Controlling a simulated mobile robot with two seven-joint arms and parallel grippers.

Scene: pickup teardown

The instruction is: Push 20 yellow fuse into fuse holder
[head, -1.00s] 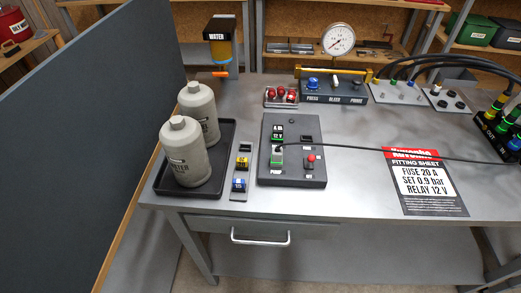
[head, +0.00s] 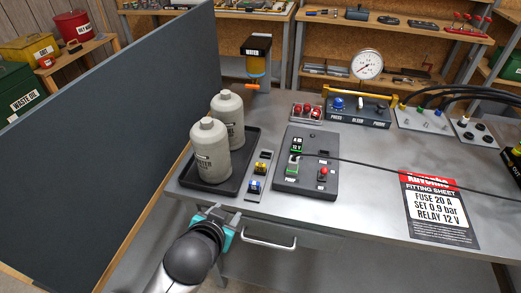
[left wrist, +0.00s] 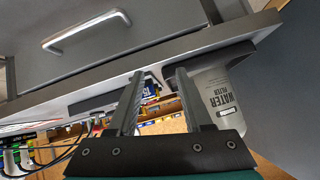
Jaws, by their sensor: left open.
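The yellow fuse (head: 261,169) sits in a narrow grey strip (head: 252,199) beside the black tray, just behind a blue fuse (head: 255,187). A black panel (head: 291,187) stands to its right; a dark slot (head: 325,154) at its upper right may be the fuse holder, but its label is unreadable. My left gripper (head: 222,211) is in front of the bench's front edge, apart from the fuses. In the left wrist view its two fingers (left wrist: 157,92) are apart and empty, with the blue fuse (left wrist: 150,91) partly visible beyond them. My right gripper is out of view.
Two grey bottles (head: 212,152) stand in a black tray (head: 190,184) left of the strip. A black cable (head: 380,166) runs right from the panel. A fitting sheet (head: 437,211) reads FUSE 20 A. A dark partition (head: 120,130) bounds the left side.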

